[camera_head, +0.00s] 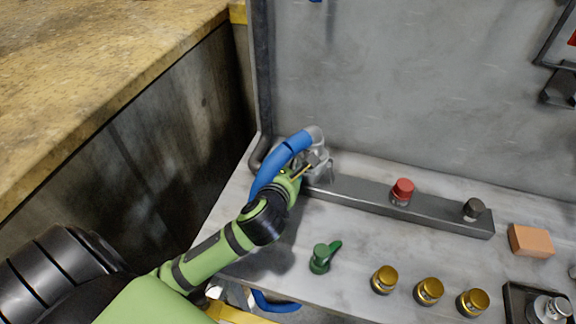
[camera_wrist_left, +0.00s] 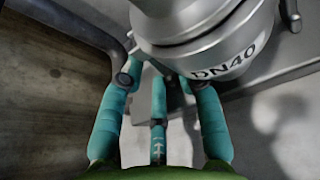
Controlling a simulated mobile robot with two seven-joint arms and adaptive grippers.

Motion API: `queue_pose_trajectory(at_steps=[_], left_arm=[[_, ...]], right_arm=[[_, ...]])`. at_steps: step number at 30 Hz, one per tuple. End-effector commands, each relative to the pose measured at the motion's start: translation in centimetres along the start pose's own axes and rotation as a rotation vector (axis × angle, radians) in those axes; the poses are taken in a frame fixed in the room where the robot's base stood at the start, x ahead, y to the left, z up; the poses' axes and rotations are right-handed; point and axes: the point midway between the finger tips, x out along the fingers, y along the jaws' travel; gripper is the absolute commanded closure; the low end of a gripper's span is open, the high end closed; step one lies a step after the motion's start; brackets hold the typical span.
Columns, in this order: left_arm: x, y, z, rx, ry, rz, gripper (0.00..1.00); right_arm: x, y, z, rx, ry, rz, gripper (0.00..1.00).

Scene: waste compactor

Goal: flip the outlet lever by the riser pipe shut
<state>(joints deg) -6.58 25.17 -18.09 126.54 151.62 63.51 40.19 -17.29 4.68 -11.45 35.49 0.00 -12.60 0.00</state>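My left gripper (camera_head: 300,172) is at the silver DN40 fitting (camera_head: 318,158), beside the blue hose (camera_head: 285,158). The fitting also fills the top of the left wrist view (camera_wrist_left: 195,40). There the teal fingers of the gripper (camera_wrist_left: 158,72) reach under the fitting and bend inward. Their tips are partly hidden, so I cannot tell whether they touch or hold anything. The dark riser pipe (camera_head: 262,75) stands at the back left corner, close to the fitting. I cannot clearly make out the outlet lever; the gripper and fitting cover that area. My right gripper is out of view.
A grey bar (camera_head: 370,193) carries a red knob (camera_head: 402,190) and a dark knob (camera_head: 474,209). A green lever valve (camera_head: 321,258), several brass knobs (camera_head: 384,279) and an orange block (camera_head: 531,240) are on the pale bench. The grey back panel (camera_head: 420,90) rises behind.

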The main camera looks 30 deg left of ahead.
Motion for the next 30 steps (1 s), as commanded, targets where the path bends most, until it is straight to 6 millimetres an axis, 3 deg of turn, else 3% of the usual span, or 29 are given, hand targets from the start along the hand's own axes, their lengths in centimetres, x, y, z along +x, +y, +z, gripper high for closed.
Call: queue_pose_trajectory(at_steps=[5,19,30], left_arm=[[-0.7,-0.2,-0.2,0.0,0.004,-0.006,0.63],[-7.1,-0.1,-0.1,-0.002,0.001,-0.003,0.63],[-8.1,0.1,0.0,-0.001,0.0,0.0,0.63]], right_arm=[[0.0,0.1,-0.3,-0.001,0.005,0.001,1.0],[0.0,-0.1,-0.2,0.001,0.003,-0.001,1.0],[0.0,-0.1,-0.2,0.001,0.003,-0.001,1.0]])
